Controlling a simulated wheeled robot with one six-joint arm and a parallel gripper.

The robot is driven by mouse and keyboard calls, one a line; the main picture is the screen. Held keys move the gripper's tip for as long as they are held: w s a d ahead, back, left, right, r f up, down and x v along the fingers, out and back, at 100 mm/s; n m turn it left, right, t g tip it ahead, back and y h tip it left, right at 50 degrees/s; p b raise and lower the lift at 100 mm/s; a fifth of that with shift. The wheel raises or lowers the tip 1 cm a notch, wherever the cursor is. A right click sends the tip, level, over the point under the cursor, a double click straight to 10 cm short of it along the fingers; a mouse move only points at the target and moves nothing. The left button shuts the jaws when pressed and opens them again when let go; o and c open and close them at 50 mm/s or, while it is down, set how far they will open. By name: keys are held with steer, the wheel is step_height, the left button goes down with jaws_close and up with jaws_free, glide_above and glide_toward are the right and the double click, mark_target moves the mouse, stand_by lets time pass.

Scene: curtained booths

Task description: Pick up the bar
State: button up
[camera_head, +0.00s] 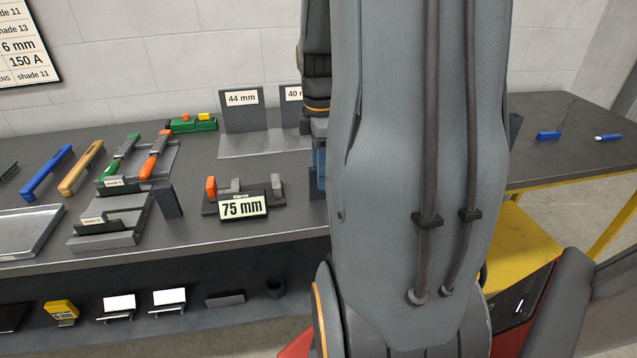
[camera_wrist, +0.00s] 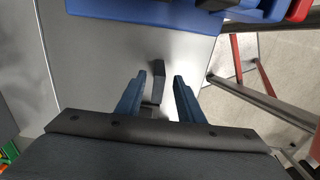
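In the wrist view a short dark bar (camera_wrist: 158,84) stands out against a grey surface, between the two blue fingers of my gripper (camera_wrist: 160,76). The fingers are apart, with a gap visible on each side of the bar. I cannot tell how far below the fingertips the bar is. A smaller dark piece (camera_wrist: 150,106) shows nearer the palm. In the head view my arm hides the bar and most of the gripper.
The dark bench (camera_head: 290,225) holds a 75 mm display (camera_head: 243,206), a 44 mm plate (camera_head: 241,110), handled tools and a metal tray (camera_head: 28,232) at left. A blue object (camera_wrist: 150,10) lies at the wrist view's top. Red framing (camera_wrist: 240,85) stands at its right.

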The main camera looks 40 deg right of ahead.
mark_target(318, 198)
steer(key=shift+w+a+f+p, duration=0.1)
steer(key=shift+f+p, duration=0.1)
steer(key=shift+f, duration=0.95)
steer(key=shift+w+a+f+p, duration=0.1)
steer(key=shift+f+p, duration=0.1)
steer(key=shift+f, duration=0.9)
jaws_close()
